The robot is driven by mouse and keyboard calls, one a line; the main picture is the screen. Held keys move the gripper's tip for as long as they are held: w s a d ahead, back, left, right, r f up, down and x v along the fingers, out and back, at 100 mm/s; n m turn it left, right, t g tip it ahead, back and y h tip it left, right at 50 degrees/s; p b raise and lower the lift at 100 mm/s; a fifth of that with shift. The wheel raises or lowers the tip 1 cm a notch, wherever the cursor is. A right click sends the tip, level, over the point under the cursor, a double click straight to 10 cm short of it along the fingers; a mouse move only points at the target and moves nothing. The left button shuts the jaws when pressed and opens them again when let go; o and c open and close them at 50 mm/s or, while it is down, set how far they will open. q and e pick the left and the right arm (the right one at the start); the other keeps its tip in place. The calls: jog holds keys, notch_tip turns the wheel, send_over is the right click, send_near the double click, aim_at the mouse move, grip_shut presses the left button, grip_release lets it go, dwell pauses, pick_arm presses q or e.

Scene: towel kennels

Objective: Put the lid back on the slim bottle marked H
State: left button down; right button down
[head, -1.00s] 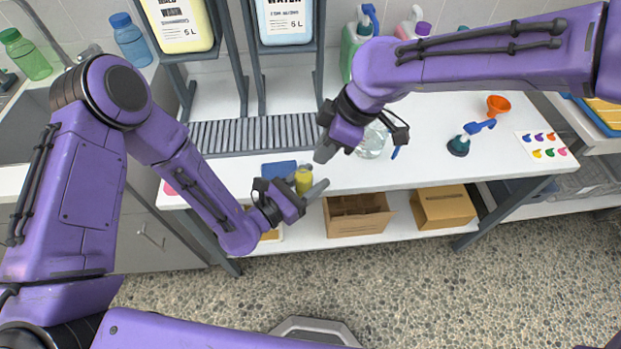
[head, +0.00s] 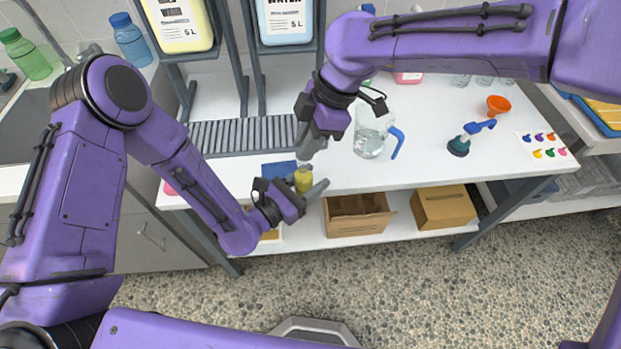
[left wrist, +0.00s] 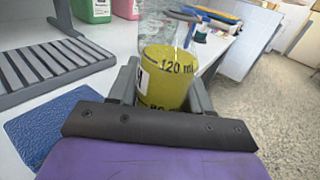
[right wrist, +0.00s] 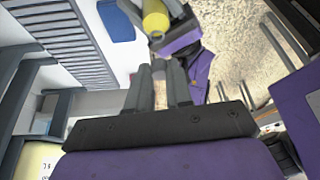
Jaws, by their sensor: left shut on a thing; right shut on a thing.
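The slim bottle (head: 303,180), holding yellow liquid, is upright at the front edge of the white table. My left gripper (head: 300,190) is shut around it. In the left wrist view the bottle (left wrist: 165,85) has volume marks, a clear upper part and a label partly hidden at its left side, with only part of a dark letter showing. My right gripper (head: 305,148) is above and behind the bottle, apart from it. In the right wrist view its fingers (right wrist: 160,72) are close together on a small thing, apparently the lid, mostly hidden between them. The bottle (right wrist: 155,20) lies beyond them.
A blue mat (head: 279,169) lies beside the bottle, with a grey slatted rack (head: 240,136) behind. A clear jug with a blue handle (head: 368,142) stands to the right. Cardboard boxes (head: 443,206) sit below.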

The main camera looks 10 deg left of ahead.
aim_at(304, 163)
jog(key=shift+f, duration=0.45)
jog(key=shift+d+r, duration=0.1)
jog(key=shift+d, duration=0.05)
dwell(0.4)
jog(key=shift+f, duration=0.9)
jog(key=shift+f, duration=0.55)
